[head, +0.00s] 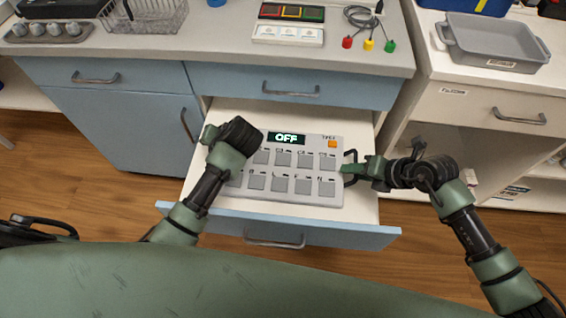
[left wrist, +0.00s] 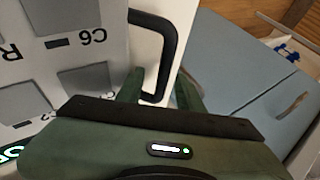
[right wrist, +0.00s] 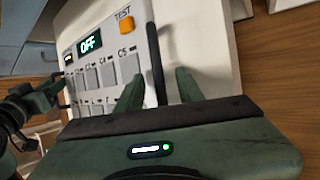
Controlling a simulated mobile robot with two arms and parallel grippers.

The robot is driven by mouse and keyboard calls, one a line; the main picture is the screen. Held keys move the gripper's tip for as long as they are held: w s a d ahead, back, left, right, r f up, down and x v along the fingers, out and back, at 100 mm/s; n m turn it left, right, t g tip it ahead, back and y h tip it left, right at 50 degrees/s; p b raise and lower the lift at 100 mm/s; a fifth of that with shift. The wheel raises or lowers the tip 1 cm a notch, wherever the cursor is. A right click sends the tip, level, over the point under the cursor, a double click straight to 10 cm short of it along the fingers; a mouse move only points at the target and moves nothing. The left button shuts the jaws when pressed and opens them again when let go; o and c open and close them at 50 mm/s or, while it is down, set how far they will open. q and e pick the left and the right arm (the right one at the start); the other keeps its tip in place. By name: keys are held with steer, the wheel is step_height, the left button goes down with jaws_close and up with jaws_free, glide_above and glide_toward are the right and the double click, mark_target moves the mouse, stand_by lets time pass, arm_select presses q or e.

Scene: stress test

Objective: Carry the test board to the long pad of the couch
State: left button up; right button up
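The test board (head: 295,197) is a pale grey panel with grey square keys, an orange TEST button and a display reading OFF. It lies in the open drawer (head: 360,120) and has a dark handle at each side. My left gripper (left wrist: 158,92) is open, its fingers on either side of the left handle (left wrist: 165,45); in the head view my wrist hides that handle. My right gripper (right wrist: 157,92) is open, its fingers on either side of the right handle (right wrist: 155,55). It shows in the head view at the board's right edge (head: 355,168). No couch is in view.
The drawer's blue front (head: 340,232) stands in front of the board. The counter (head: 210,52) above holds a wire basket (head: 150,15), a control box (head: 290,22) and colored leads (head: 368,44). A grey tray (head: 492,42) stands on the right cabinet. Wooden floor (head: 75,185) shows left.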

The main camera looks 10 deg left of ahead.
arm_select(q)
jaws_close()
arm_select(e)
jaws_close()
stand_by(0.9)
arm_select(q)
steer(key=shift+r, duration=0.1)
arm_select(e)
steer(key=shift+r, duration=0.1)
